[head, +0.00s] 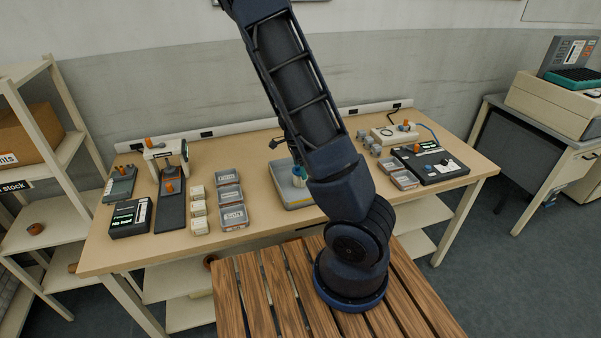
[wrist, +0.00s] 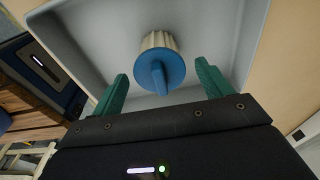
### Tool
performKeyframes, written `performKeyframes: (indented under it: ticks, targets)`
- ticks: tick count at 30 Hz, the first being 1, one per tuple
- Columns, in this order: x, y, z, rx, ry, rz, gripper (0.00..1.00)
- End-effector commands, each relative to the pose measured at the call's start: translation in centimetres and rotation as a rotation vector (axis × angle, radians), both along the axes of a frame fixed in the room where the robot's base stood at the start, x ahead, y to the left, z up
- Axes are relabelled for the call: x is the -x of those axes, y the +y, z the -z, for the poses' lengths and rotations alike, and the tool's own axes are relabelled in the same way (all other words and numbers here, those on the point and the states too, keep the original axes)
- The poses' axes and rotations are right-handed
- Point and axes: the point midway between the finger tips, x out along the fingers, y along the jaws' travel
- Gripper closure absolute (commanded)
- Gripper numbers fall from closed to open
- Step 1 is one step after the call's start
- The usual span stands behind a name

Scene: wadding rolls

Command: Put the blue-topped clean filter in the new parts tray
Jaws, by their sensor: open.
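The clean filter (wrist: 160,68) has a blue top with a raised grip and a cream ribbed body. In the wrist view it is inside a shallow grey tray (wrist: 62,38), its blue top facing my camera. My gripper (wrist: 163,76) is open, with one green finger on each side of the filter's blue top and a visible gap on both sides. In the head view the filter (head: 299,171) shows in the grey tray (head: 283,187) at the middle of the bench, partly behind my arm. No label on this tray is readable.
Black devices (head: 130,217) and a press-like stand (head: 170,190) are farther left. Right of my arm are a black panel (head: 432,164) and several small parts. The wooden bench (head: 255,235) has bare room in front.

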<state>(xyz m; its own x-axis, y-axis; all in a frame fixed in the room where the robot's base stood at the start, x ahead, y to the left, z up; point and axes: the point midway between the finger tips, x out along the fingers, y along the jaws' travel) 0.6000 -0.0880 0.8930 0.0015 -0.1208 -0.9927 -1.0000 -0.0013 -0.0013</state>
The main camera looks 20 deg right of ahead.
Motion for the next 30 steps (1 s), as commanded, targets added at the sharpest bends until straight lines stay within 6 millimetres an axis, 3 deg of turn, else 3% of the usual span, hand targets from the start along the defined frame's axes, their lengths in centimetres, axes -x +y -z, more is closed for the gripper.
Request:
performKeyframes:
  ticks: [16, 30]
  targets:
    - [0.0, 0.9, -6.4, -0.001, -0.002, -0.002, 0.22]
    - [0.7, 1.1, -8.7, -0.044, 0.012, -0.053, 0.22]
